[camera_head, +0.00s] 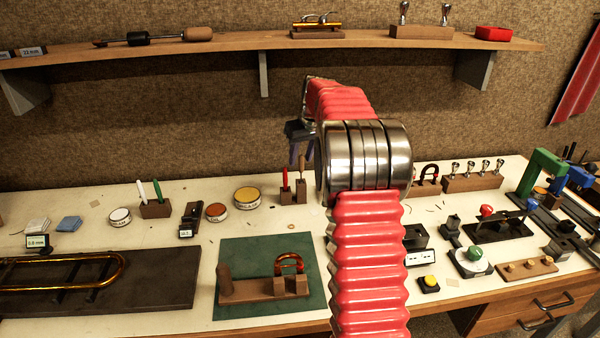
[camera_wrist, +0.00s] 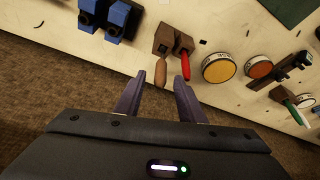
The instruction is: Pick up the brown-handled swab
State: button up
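The brown-handled swab (camera_head: 302,168) stands upright in a small wooden block holder (camera_head: 299,190) at the back of the bench, just right of a red-handled one (camera_head: 285,179). In the wrist view the brown handle (camera_wrist: 160,72) lies between my two fingertips in the picture, with the red handle (camera_wrist: 185,66) just to the right. My gripper (camera_head: 297,160) hangs above and close to the holder in the head view. In the wrist view my gripper (camera_wrist: 158,77) is open and empty. Whether either finger touches the handle cannot be told. My arm hides part of the bench right of the holder.
A yellow-topped tin (camera_head: 247,197) and an orange-topped tin (camera_head: 216,211) stand left of the holder. A block with white and green handles (camera_head: 156,209) stands further left. A green mat (camera_head: 235,250) with a wooden stand lies in front. A shelf (camera_head: 250,46) runs above.

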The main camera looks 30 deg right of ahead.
jog(key=shift+w+f, duration=0.2)
jog(key=shift+f, duration=0.2)
grip_shut()
dwell(0.5)
